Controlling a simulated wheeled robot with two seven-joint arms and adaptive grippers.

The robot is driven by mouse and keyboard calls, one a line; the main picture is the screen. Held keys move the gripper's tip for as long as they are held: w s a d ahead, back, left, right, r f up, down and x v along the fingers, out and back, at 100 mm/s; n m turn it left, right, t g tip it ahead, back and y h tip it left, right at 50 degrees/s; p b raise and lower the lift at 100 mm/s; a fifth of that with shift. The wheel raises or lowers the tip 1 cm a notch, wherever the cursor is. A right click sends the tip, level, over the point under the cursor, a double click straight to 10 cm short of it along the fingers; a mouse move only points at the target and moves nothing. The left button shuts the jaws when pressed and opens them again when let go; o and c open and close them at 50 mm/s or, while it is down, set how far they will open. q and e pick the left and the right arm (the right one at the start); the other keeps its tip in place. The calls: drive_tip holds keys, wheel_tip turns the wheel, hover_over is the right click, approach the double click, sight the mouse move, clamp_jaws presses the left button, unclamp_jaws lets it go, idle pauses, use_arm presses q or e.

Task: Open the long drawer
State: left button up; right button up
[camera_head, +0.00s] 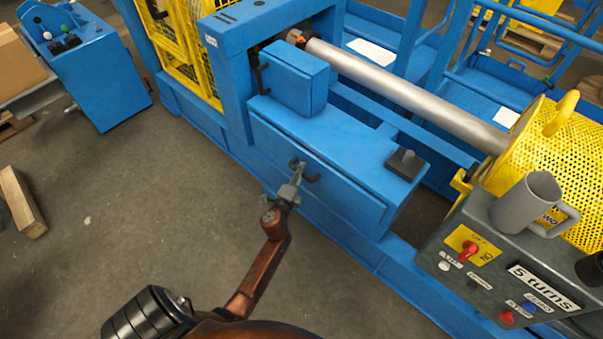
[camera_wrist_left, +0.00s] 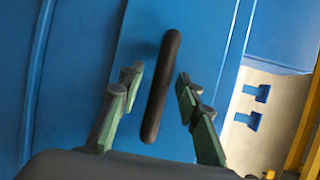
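The long drawer (camera_head: 345,205) is a long blue front in the side of the blue machine in the head view, and it looks shut. Its dark bar handle (camera_head: 313,179) is partly hidden by my left gripper (camera_head: 298,170), which is at the handle. In the left wrist view the black handle (camera_wrist_left: 161,88) stands between the two green-grey fingers of the left gripper (camera_wrist_left: 160,82). The fingers are apart, with a gap showing on both sides of the handle. The blue drawer front (camera_wrist_left: 205,40) lies behind it. My right gripper is in neither view.
A smaller blue box (camera_head: 295,85) with a dark handle sits above the drawer. A grey control box (camera_head: 455,245) with a grey mug (camera_head: 525,203) on it stands at right. A wooden beam (camera_head: 20,200) lies at left. The floor in front of the drawer is clear.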

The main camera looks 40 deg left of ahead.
use_arm(q)
clamp_jaws()
idle(0.4)
idle(0.4)
